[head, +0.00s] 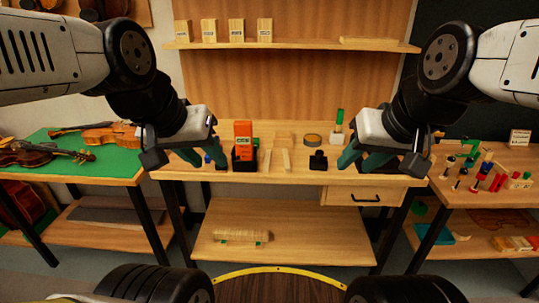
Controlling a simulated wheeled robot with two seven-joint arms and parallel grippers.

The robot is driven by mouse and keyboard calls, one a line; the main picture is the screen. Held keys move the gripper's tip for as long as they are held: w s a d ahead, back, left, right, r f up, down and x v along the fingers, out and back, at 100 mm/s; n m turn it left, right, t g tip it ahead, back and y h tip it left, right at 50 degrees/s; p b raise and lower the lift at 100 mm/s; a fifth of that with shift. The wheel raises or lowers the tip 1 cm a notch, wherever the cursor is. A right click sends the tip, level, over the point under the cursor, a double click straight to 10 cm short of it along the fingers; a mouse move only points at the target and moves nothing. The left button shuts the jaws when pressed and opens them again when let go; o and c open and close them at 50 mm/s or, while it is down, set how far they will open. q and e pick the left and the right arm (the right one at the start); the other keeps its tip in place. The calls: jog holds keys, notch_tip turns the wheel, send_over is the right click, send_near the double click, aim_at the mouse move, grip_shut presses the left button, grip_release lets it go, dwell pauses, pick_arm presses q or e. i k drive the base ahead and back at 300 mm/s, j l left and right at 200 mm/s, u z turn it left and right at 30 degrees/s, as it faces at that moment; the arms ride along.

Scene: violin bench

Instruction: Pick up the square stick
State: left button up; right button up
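Two short pale wooden sticks lie on the middle of the bench, a left stick (267,161) and a right stick (286,160). I cannot tell from their shape which one is the square stick. My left gripper (208,163) has teal fingers spread apart and empty. It is over the left part of the bench, left of the sticks. My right gripper (357,166) also has teal fingers apart and empty, over the right part of the bench, right of the sticks. Neither gripper touches a stick.
A black holder (243,164) with an orange box (243,138) stands between my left gripper and the sticks. A black block (318,161) and a round tin (312,139) stand right of them. Side tables hold violins (110,135) and coloured tools (497,181).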

aim_at(266, 165)
jog(key=i+j, duration=0.25)
jog(key=j, duration=0.15)
jog(key=i+j, duration=0.2)
jog(key=j, duration=0.2)
jog(key=i+j, duration=0.25)
jog(key=j, duration=0.15)
jog(key=z, duration=0.05)
